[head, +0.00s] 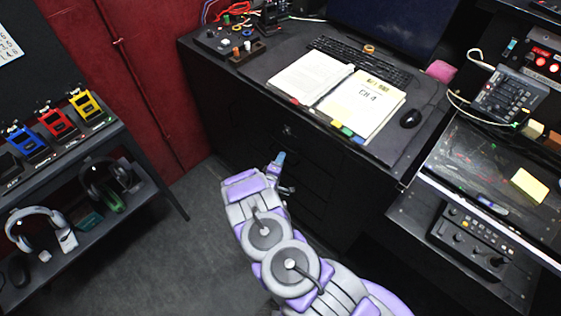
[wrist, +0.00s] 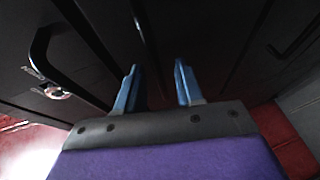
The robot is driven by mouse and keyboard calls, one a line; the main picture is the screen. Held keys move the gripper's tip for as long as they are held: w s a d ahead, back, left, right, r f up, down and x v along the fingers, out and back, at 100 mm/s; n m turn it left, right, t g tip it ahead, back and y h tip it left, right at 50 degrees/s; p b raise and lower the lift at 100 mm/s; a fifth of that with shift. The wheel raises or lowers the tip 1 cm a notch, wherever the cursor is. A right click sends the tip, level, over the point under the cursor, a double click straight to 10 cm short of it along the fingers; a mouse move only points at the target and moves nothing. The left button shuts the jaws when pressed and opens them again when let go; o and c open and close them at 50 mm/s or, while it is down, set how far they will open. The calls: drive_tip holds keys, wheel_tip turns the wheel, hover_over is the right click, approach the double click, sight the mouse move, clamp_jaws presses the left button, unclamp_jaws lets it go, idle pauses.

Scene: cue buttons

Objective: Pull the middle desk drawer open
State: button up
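The dark desk (head: 225,85) has a black drawer front below its top, where a small round silver lock (head: 290,131) shows. The lower drawer fronts are dark and partly behind my arm. My gripper (head: 283,172) is in front of them. In the wrist view my gripper (wrist: 157,82) has its two blue fingers apart, with nothing clearly held between them. A black handle beside a silver lock (wrist: 57,92) is at the left, and another dark handle (wrist: 292,38) is at the upper right. A thin dark bar (wrist: 138,25) shows ahead of the fingers; contact cannot be told. The drawers look shut.
An open binder (head: 335,95), a keyboard (head: 365,62) and a mouse (head: 410,118) lie on the desk. A shelf with headphones (head: 40,228) stands at the left. A side console (head: 480,245) stands at the right. Grey floor (head: 190,235) is clear between.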

drive_tip(key=shift+w+a, duration=0.1)
drive_tip(key=shift+w, duration=0.2)
drive_tip(key=shift+c, duration=0.5)
clamp_jaws()
drive_tip(key=shift+s+f, duration=0.1)
drive_tip(key=shift+s, duration=0.05)
idle(0.6)
